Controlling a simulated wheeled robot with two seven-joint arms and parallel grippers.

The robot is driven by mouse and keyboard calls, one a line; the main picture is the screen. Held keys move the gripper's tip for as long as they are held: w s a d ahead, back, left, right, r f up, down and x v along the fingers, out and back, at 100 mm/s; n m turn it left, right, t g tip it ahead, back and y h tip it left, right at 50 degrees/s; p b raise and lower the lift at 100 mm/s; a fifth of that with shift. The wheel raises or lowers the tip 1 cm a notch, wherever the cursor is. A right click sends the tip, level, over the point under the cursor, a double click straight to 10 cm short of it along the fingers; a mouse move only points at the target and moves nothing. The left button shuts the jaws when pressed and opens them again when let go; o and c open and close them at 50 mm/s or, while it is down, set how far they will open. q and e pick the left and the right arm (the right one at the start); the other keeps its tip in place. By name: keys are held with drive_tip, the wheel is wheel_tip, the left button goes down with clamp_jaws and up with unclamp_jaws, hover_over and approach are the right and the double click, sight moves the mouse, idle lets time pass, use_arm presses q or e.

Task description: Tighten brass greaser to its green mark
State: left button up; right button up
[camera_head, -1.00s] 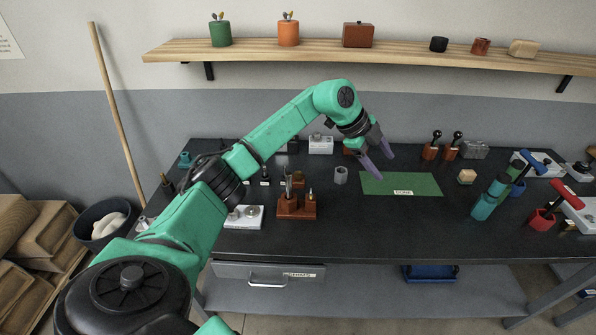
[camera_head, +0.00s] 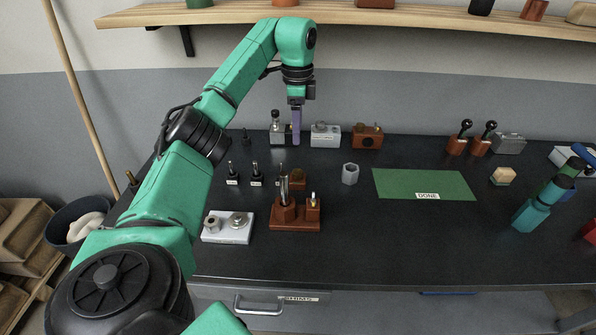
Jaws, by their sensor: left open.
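My left gripper (camera_head: 296,138) points straight down at the back of the bench. Its purple fingers are seen edge-on and overlap, so the gap between them is hidden; the jaws are open and nothing shows in them. Just left of the fingers stands a small fitting with a round top on a grey block (camera_head: 278,129). I cannot tell whether they touch. A white plate (camera_head: 224,237) at the front left carries two round metal fittings. I cannot tell which fitting is the brass greaser, and no green mark on one is readable.
A silver box (camera_head: 325,134) and a brown box (camera_head: 367,136) stand close right of the gripper. A brown tool stand (camera_head: 295,221), a grey nut-like cup (camera_head: 350,173) and a green DONE mat (camera_head: 424,186) lie nearer. A wooden shelf (camera_head: 230,14) runs above. The front middle is clear.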

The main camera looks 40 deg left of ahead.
sight(297, 172)
use_arm(q)
wheel_tip(297, 172, down, 14)
drive_tip(key=shift+f+p, duration=0.2)
drive_tip(key=shift+p, duration=0.65)
clamp_jaws()
